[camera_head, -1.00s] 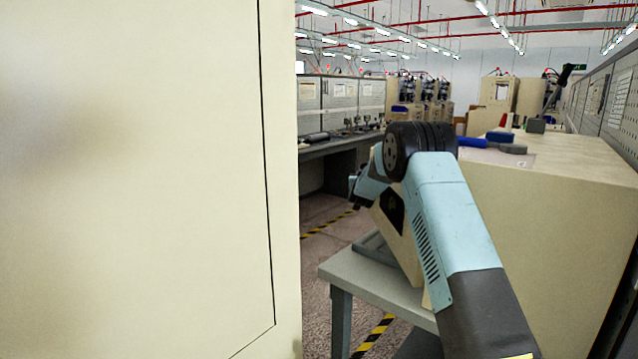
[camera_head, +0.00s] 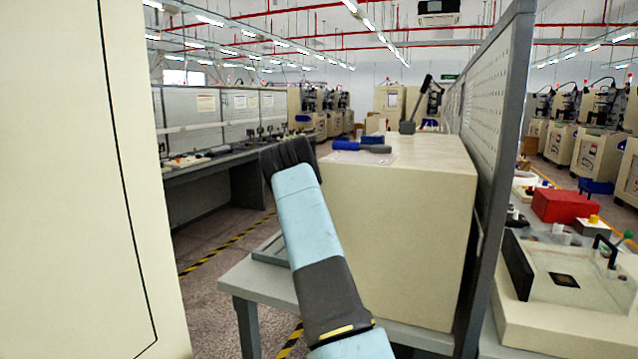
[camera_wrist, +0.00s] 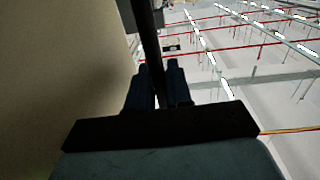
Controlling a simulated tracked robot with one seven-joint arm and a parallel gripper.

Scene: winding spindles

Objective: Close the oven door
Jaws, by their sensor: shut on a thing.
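The oven is a cream box (camera_head: 410,230) on a grey table in the head view. Its front faces left and away, so I cannot see the door or how far it stands open there. In the wrist view, my gripper (camera_wrist: 158,78) has its dark fingers closed around a dark upright bar (camera_wrist: 148,35), which looks like the door handle. A cream surface (camera_wrist: 60,50) fills the left of that view, close beside the bar; it may be the door.
A large cream cabinet (camera_head: 75,180) stands close on the left. Blue-handled tools (camera_head: 360,145) lie on the oven top. A grey perforated panel (camera_head: 495,130) rises right of the oven. Floor (camera_head: 210,260) shows between cabinet and table (camera_head: 255,285).

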